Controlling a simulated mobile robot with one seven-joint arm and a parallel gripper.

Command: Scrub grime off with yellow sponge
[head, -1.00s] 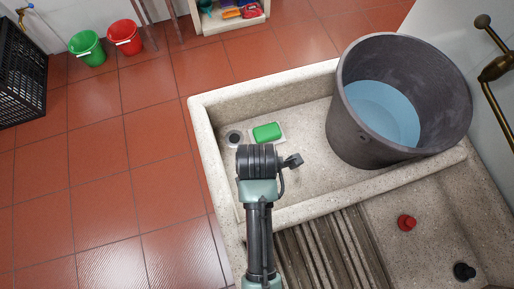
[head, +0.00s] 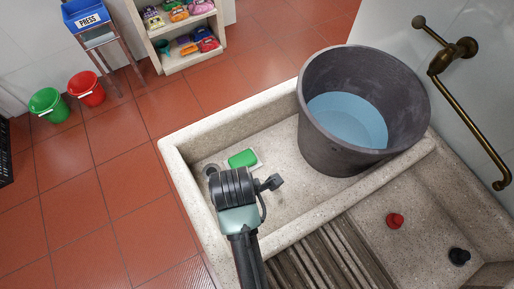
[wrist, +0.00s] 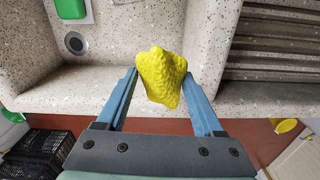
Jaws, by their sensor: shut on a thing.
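The yellow sponge (wrist: 161,76) is a lumpy block between the two blue fingers of my gripper (wrist: 160,84) in the wrist view. The fingers are shut on it, one on each side, above the rim of the stone sink (wrist: 90,88). In the head view my arm's wrist hangs over the left part of the stone sink (head: 205,130), and the fingers and sponge are hidden. The ribbed washboard (head: 318,255) is at the lower middle, and its ribs also show at upper right in the wrist view (wrist: 280,44). I cannot make out any clear grime patch.
A large grey bucket of water (head: 315,130) stands in the sink. A green soap block (head: 242,158) lies near the drain (head: 211,170). Red (head: 395,220) and black (head: 459,256) plugs sit at right. A brass tap bar (head: 470,120) is on the wall.

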